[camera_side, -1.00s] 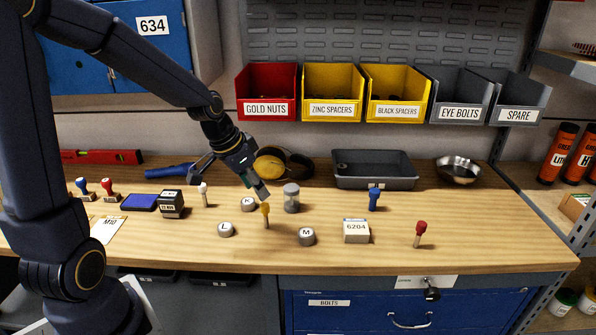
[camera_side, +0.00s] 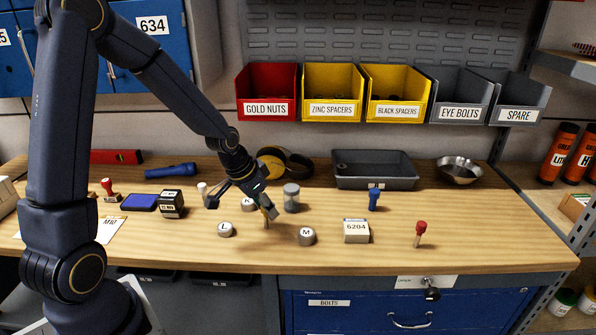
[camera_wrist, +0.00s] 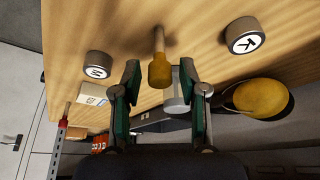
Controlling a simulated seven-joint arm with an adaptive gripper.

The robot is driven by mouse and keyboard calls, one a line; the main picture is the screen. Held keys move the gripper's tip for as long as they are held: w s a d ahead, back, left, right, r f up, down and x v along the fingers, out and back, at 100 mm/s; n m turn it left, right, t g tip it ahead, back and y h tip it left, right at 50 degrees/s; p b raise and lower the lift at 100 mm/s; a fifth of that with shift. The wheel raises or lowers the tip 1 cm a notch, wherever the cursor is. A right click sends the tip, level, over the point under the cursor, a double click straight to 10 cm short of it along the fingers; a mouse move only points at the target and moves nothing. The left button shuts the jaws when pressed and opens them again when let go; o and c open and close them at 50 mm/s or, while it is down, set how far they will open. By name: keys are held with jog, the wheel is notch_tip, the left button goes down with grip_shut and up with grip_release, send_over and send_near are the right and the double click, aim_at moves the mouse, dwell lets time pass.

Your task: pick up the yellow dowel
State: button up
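The yellow dowel (camera_wrist: 159,70) stands upright on the wooden bench, with a yellow head on a pale wood stem. In the side view only its stem (camera_side: 267,223) shows clearly; my gripper hides the head. My gripper (camera_side: 269,212) is tilted down at the dowel's head. In the wrist view my gripper (camera_wrist: 160,68) is open, with one finger on each side of the yellow head and a visible gap to both. I see no contact.
Discs L (camera_side: 226,229), K (camera_side: 248,204) and M (camera_side: 307,236), and a lidded jar (camera_side: 292,197), stand close around the dowel. The 6204 box (camera_side: 356,232), blue dowel (camera_side: 374,199) and red dowel (camera_side: 420,234) stand to the right. The bench front is mostly clear.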

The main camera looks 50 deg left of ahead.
grip_shut()
jog(key=shift+r, duration=0.1)
